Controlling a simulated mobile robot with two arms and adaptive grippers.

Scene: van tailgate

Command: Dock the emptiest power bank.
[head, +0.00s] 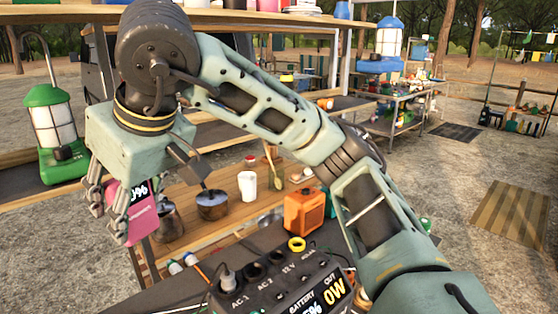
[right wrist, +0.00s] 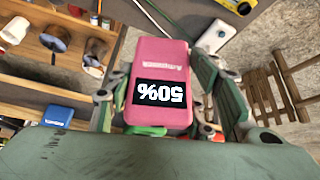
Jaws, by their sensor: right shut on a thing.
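My right gripper (head: 106,212) is shut on a pink power bank (head: 143,212) and holds it in the air at the left of the head view. In the right wrist view the power bank (right wrist: 158,60) sits between the fingers, its display upside down and reading 50%. In the head view the gripper hides part of this display. A dark power station (head: 270,290) stands at the bottom centre, with AC and 12V sockets and a screen reading 0W out; its battery figure is partly hidden by my arm. My left gripper is not in view.
A wooden shelf with pots (head: 213,204), a white cup (head: 247,186) and an orange box (head: 304,211) lies beyond the power station. A green lantern (head: 52,130) stands at left. A blue box (right wrist: 57,116) and a white device (right wrist: 213,36) show in the wrist view.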

